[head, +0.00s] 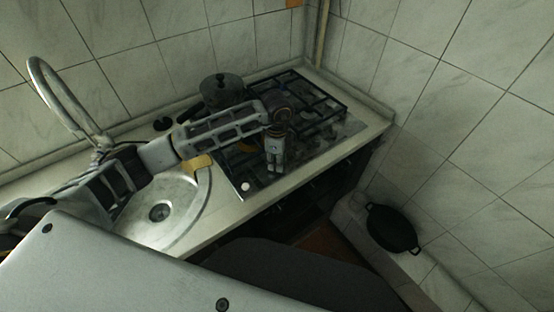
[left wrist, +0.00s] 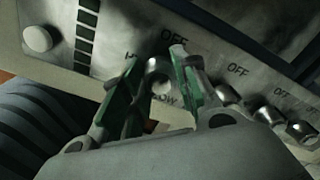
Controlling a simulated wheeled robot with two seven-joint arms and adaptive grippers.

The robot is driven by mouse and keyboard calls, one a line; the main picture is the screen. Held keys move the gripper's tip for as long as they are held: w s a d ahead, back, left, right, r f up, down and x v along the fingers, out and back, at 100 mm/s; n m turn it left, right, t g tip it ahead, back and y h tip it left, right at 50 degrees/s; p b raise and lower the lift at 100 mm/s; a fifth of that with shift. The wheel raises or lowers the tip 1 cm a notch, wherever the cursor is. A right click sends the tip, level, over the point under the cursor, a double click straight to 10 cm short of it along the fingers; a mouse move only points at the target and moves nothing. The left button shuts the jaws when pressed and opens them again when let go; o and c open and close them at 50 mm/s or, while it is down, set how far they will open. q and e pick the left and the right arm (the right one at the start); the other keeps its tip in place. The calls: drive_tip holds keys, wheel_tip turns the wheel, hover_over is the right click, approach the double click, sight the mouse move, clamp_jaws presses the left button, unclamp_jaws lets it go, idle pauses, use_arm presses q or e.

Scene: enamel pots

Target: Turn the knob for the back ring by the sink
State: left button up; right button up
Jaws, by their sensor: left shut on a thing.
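The hob (head: 330,128) is set in the counter beside the steel sink (head: 185,205). My left gripper (head: 274,166) points down at the hob's front control strip. In the left wrist view, its green-padded fingers (left wrist: 157,70) are shut on a metal knob (left wrist: 160,84), one finger on each side. "OFF" is printed above this knob and "LOW" below it. More metal knobs sit to its right, one of them here (left wrist: 264,110). A white round knob (left wrist: 37,39) is on its left; it also shows in the head view (head: 245,186). Which ring the held knob serves cannot be read. My right gripper is out of view.
A grey pot (head: 222,91) stands at the hob's back left, partly behind my arm. A yellowish block (head: 197,162) lies by the sink, below the arm. A tall curved tap (head: 62,95) rises at the left. A black pan (head: 392,228) rests on a low ledge at the right.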

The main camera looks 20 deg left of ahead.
use_arm(q)
drive_tip(key=shift+n, duration=0.5)
drive_tip(key=o, duration=1)
drive_tip(key=shift+o, duration=0.2)
wheel_tip(320, 180, up, 12)
idle(0.9)
